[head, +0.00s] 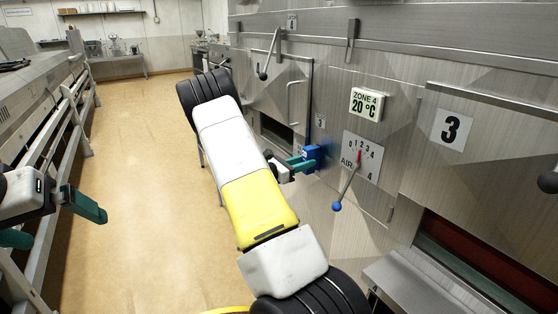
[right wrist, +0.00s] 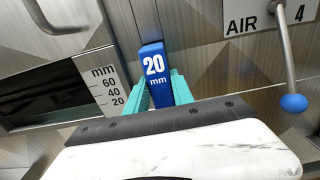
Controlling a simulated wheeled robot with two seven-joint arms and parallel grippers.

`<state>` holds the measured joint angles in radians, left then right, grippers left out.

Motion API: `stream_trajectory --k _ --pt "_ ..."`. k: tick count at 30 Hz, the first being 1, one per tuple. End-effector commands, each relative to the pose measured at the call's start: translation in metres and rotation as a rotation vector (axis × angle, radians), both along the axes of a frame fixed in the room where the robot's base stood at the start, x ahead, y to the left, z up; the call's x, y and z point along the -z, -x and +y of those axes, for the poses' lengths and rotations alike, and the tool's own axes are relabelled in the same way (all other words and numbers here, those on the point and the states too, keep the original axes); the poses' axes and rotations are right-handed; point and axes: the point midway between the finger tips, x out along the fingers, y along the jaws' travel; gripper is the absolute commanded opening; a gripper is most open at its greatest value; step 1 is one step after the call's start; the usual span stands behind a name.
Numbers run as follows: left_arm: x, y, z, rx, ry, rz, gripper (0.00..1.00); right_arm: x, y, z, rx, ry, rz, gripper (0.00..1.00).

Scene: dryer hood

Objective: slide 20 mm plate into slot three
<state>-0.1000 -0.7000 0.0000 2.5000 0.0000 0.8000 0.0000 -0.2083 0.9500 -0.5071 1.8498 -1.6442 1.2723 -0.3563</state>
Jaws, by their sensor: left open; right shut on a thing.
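The blue 20 mm plate (right wrist: 155,75) stands nearly upright between the teal fingers of my right gripper (right wrist: 160,92), its white "20 mm" label facing the wrist camera. In the head view, the blue plate (head: 316,158) is close to the steel dryer wall, at the end of my right gripper (head: 302,163). I cannot tell whether it touches the wall or a guide. My left gripper (head: 62,228) is open and empty at the far left, away from the wall.
A white mm scale (right wrist: 107,90) stands left of the plate, beside the dark opening (right wrist: 50,92). The AIR lever with a blue knob (head: 337,206) is right of the plate. The floor (head: 130,170) is clear.

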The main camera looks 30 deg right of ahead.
Motion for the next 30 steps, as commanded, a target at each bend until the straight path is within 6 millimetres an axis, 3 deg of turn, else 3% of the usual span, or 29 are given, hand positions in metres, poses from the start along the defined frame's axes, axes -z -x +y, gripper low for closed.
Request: stream_trajectory --k 23,24,27,30 --pt "0.000 0.000 0.000 0.000 0.000 0.000 1.00 -0.001 -0.001 -0.020 0.001 0.003 -0.001 0.00" --pt "0.000 0.000 0.000 0.000 0.000 0.000 1.00 -0.001 -0.001 -0.020 0.001 0.002 -0.001 0.36" --pt "0.000 0.000 0.000 0.000 0.000 0.000 1.00 -0.001 -0.001 -0.020 0.001 0.002 -0.001 0.54" --pt "0.000 0.000 0.000 0.000 0.000 0.000 1.00 -0.001 -0.001 -0.019 0.000 0.001 0.000 0.54"
